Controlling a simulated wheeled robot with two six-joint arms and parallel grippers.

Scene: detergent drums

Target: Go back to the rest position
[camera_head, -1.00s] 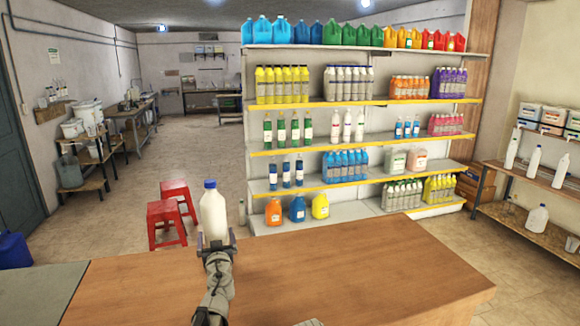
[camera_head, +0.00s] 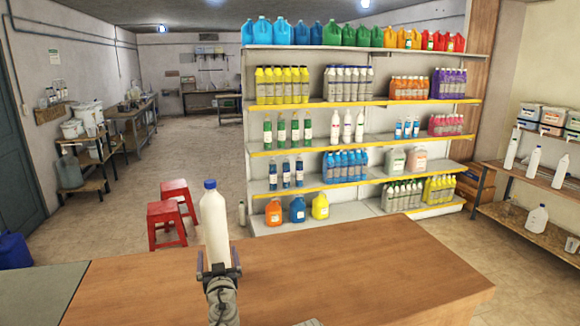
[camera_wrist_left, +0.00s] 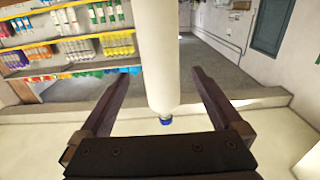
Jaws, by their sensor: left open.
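A tall white bottle with a blue cap (camera_head: 213,222) stands upright near the far edge of the wooden counter (camera_head: 340,265), its foot hidden by my gripper. My left gripper (camera_head: 218,270) is on the near side of the bottle in the head view, low in front of it. In the left wrist view the white bottle (camera_wrist_left: 160,60) shows between the two spread fingers, with visible gaps on both sides and its blue cap toward the bottom of the picture. The jaws are open and do not grip it. My right gripper is not in view.
A shelf unit (camera_head: 362,105) full of coloured bottles stands behind the counter. Red stools (camera_head: 165,222) stand beyond it on the left. A side rack (camera_head: 535,185) with white bottles is at the right. The counter right of my gripper is mostly clear.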

